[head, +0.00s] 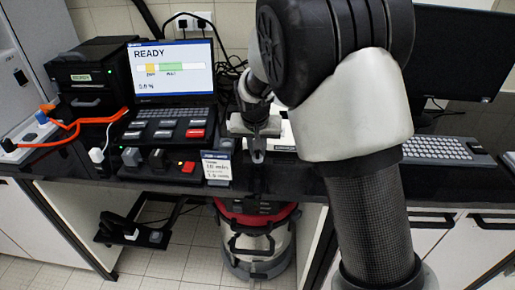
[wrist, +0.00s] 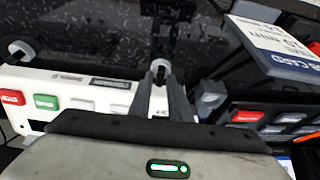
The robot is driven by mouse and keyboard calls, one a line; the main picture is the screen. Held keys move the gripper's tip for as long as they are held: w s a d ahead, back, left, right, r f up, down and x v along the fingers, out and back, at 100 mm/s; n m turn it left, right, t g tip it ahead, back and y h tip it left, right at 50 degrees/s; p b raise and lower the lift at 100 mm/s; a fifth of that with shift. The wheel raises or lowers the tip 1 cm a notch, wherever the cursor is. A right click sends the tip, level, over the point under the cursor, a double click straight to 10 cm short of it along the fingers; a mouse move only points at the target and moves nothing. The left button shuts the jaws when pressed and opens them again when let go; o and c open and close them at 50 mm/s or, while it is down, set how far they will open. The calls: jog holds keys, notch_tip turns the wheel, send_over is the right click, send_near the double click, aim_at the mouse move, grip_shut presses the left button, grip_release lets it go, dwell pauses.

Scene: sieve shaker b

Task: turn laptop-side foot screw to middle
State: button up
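A white device base (wrist: 85,88) with a red and a green button lies across the left of the wrist view. It is mostly hidden behind my arm in the head view. Two grey foot screws stick out along its far edge, one at the left (wrist: 20,48) and one near the centre (wrist: 160,68). The centre one is nearer the laptop's side. My gripper (wrist: 160,78) has its two dark fingers close together, with their tips at this screw. I cannot tell whether they grip it. My gripper (head: 258,156) points down near the bench's front edge. The laptop (head: 172,70) reads READY.
A printed card (head: 217,168) stands left of my gripper, close to it in the wrist view (wrist: 275,45). A button panel (head: 166,132) lies before the laptop. A keyboard (head: 440,149) is at right. Orange cables run at left.

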jog(key=p+v, duration=0.1)
jog(key=v, duration=1.6)
jog(key=shift+p, duration=0.35)
jog(key=s+d+r+p, duration=0.7)
jog(key=s+d+r, duration=0.4)
jog(key=d+r, duration=0.1)
jog(key=s+d+r+t+p, duration=0.1)
jog(key=s+d+p, duration=0.3)
jog(key=s, duration=0.9)
jog(key=shift+s+d+r, duration=0.2)
jog(key=shift+d+r, duration=0.2)
jog(key=shift+d, duration=0.4)
